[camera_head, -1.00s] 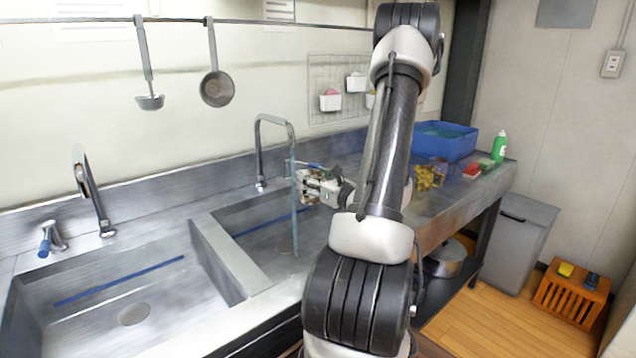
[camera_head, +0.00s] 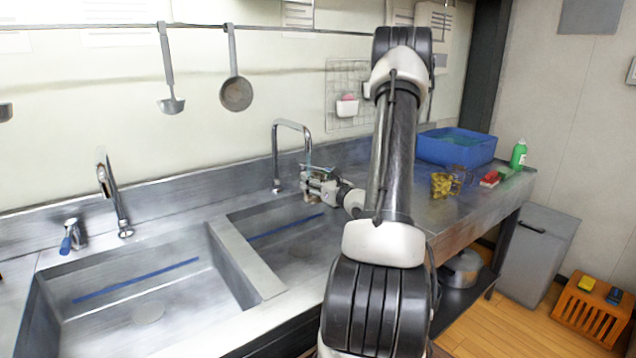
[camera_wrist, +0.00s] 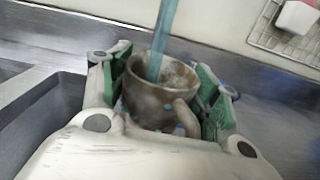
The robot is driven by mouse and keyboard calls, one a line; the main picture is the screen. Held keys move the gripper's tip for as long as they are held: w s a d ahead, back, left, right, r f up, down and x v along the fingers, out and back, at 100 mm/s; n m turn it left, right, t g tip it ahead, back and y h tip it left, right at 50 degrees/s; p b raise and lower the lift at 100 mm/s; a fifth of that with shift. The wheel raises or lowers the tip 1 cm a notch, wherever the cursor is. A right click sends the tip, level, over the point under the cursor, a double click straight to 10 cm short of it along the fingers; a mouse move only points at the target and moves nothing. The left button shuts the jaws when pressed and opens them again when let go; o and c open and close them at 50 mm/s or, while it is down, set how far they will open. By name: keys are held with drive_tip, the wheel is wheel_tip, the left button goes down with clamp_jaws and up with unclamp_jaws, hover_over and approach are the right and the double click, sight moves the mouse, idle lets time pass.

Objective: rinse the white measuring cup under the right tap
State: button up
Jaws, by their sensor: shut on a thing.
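The measuring cup (camera_wrist: 150,108) is held upright or slightly tilted between the green-padded fingers of my gripper (camera_wrist: 163,88). Its inside and outside look stained grey-brown rather than clean white, and its handle faces the camera. A blue stream of water (camera_wrist: 163,40) enters the cup's mouth in the wrist view. In the head view the right tap (camera_head: 292,123) runs a short stream down to my gripper (camera_head: 316,183), which is over the right basin. The cup is small and mostly hidden there.
The left tap (camera_head: 112,190) and left basin (camera_head: 210,305) are to the left. A blue bin (camera_head: 455,148), yellow items (camera_head: 445,184), a red item (camera_head: 489,178) and a green bottle (camera_head: 519,154) stand on the counter at right. A ladle and strainer hang on the wall.

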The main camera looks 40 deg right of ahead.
drive_tip(key=shift+d, duration=0.1)
idle(0.5)
drive_tip(key=shift+d, duration=0.5)
drive_tip(key=shift+a, duration=0.6)
drive_tip(key=s+a, duration=0.1)
drive_tip(key=s, duration=0.6)
drive_tip(key=shift+s+a, duration=0.3)
drive_tip(key=shift+s, duration=0.1)
